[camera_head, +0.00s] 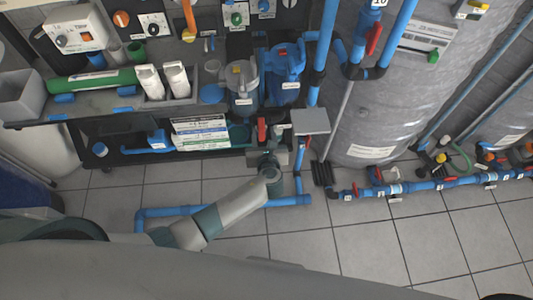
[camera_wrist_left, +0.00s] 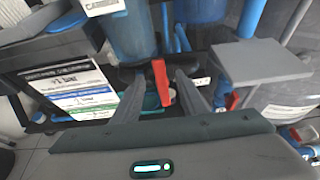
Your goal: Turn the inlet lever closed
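A red lever (camera_wrist_left: 160,82) stands upright in the wrist view, below the blue filter housings. It also shows in the head view (camera_head: 262,130), at the front of the rack; I read no label naming it as the inlet lever. My left gripper (camera_head: 270,152) reaches it from below. In the wrist view my left gripper (camera_wrist_left: 161,76) is open, with one dark finger on each side of the lever. Gaps show on both sides; I cannot tell whether the fingers are deep enough to surround it. The valve body behind is mostly hidden. My right gripper is not in view.
A grey plate (camera_wrist_left: 258,62) juts out just right of the fingers. A label board (camera_head: 201,133) is to the left. Blue filter housings (camera_head: 284,75) hang above. Blue pipes (camera_head: 290,200) run low along the tiled floor. A large grey tank (camera_head: 385,100) stands at right.

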